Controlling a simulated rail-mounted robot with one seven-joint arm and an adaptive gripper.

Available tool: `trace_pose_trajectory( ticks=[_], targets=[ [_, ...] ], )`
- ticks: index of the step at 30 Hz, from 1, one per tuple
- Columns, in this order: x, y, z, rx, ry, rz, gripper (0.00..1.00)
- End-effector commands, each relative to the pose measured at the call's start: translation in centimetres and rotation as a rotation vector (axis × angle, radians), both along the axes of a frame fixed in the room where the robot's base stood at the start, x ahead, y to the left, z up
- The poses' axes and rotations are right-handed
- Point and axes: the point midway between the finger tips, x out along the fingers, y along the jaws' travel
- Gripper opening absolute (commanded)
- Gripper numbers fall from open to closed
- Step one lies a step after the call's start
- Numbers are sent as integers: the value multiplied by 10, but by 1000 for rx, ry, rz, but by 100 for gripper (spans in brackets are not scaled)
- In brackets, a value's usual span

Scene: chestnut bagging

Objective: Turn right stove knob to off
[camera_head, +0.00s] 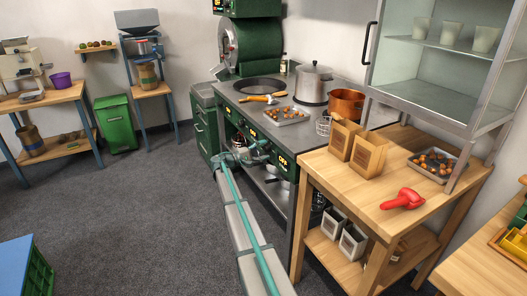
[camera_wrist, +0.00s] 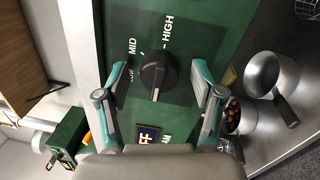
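The black stove knob (camera_wrist: 157,72) sits on the green front panel (camera_wrist: 190,55) of the stove, with MID and HIGH printed above it in the wrist view. A white mark on its lower edge points down in that view. In the head view my gripper (camera_head: 246,156) is at the front of the stove (camera_head: 222,92), and the knob is hidden there.
A pot (camera_head: 313,84), a copper pot (camera_head: 346,104) and a tray of chestnuts (camera_head: 287,115) stand on the stove top. A saucepan (camera_wrist: 278,82) shows in the wrist view.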

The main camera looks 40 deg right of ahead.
Motion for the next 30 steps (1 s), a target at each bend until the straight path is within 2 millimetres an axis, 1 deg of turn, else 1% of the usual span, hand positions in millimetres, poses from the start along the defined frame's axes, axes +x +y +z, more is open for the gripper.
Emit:
trace_pose_trajectory(
  ticks=[7,11,14,24,27,30],
  targets=[
    [0,1,0,0,-1,0,67],
    [2,11,-1,0,-1,1,67],
    [5,24,-2,-1,-1,3,67],
    [18,86,-7,0,0,2,67],
    [21,101,-9,0,0,2,67],
    [23,110,-9,0,0,1,67]
  ],
)
